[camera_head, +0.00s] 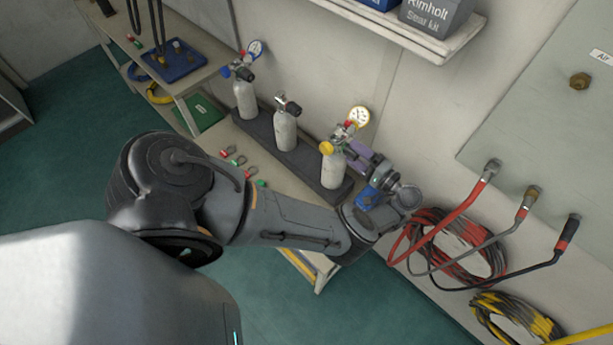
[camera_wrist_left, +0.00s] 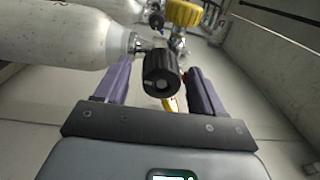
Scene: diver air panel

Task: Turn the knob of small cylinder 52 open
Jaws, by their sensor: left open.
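Three small white cylinders stand in a dark rack; I can read no number on them. My left gripper (camera_head: 354,147) is at the valve of the rightmost cylinder (camera_head: 333,172), which has a yellow knob (camera_head: 326,148) and a yellow-rimmed gauge (camera_head: 359,117) above. In the left wrist view a white cylinder (camera_wrist_left: 55,38) lies at the upper left, with a black knob (camera_wrist_left: 161,74) on its valve. The open purple fingers (camera_wrist_left: 163,82) stand on either side of this black knob, with a gap visible at the right. My right gripper is not in view.
The middle cylinder (camera_head: 284,131) and the left cylinder (camera_head: 245,100) share the rack (camera_head: 263,143). Small coloured fittings (camera_head: 233,157) lie on the bench in front. Red and black hoses (camera_head: 462,245) hang on the wall at the right. A shelf (camera_head: 428,39) juts out above.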

